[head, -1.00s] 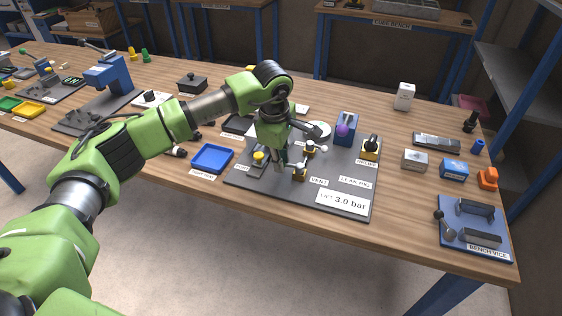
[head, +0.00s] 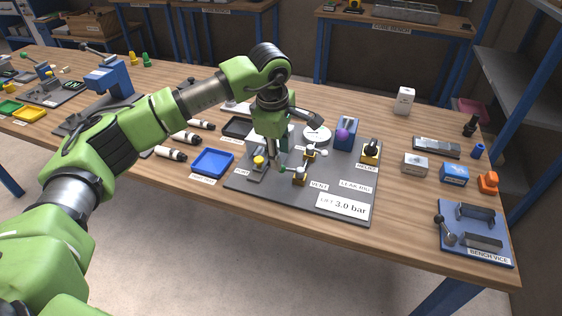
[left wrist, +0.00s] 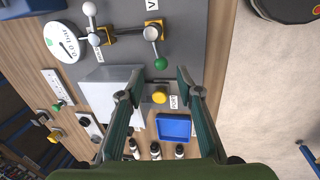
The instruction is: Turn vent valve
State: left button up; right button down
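The vent valve (head: 300,178) has a yellow body and stands on the grey leak rig board (head: 335,190) beside the VENT label (head: 319,187). Its lever has a green ball (head: 283,169) pointing left. In the left wrist view the green ball (left wrist: 160,63) lies just beyond the fingertips, with a white hub ball (left wrist: 151,33) above it. My left gripper (head: 276,160) points down just left of the valve. In the left wrist view its fingers (left wrist: 160,76) are apart and empty, with the yellow pump cap (left wrist: 159,97) below and between them. My right gripper is not in view.
A second valve (head: 312,153) with white balls stands behind the vent valve. A round gauge (head: 316,134) and a blue block (head: 346,133) are farther back. A blue tray (head: 212,162) lies left of the board. A sign reading "LIFT 3.0 bar" (head: 343,204) is at the front.

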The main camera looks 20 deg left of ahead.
pick_arm(q)
notch_tip(320, 180, up, 7)
jog(key=s, duration=0.1)
jog(key=shift+s+r, duration=0.15)
jog(key=shift+s, duration=0.1)
dwell(0.3)
